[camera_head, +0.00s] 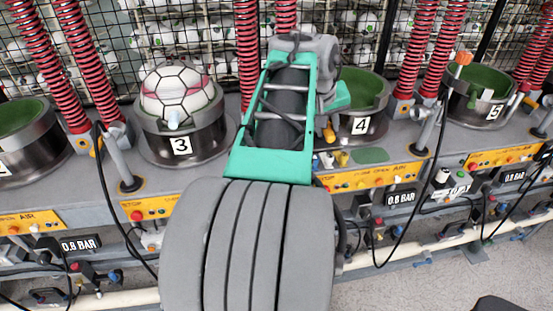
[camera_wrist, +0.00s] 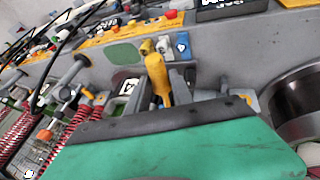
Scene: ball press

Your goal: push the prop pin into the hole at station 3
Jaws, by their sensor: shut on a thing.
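Station 3 (camera_head: 181,146) is a dark round mould with a number 3 plate, left of my arm in the head view. A white, black-lined ball with red marks (camera_head: 178,90) sits in it. My gripper (camera_wrist: 158,100) is mostly hidden behind its own green housing in the wrist view. It is shut on a piece with a yellow handle (camera_wrist: 157,78), which seems to be the prop pin. This handle also shows beside station 4 in the head view (camera_head: 329,134). The pin's lower end is hidden. I cannot make out the hole at station 3.
Station 4 (camera_head: 362,126) stands right of my arm, with a green oval pad (camera_head: 370,155) in front. Yellow, white and blue fittings (camera_wrist: 182,45) stand close to the pin. Red springs, upright posts and black hoses surround the stations. My arm covers the centre foreground.

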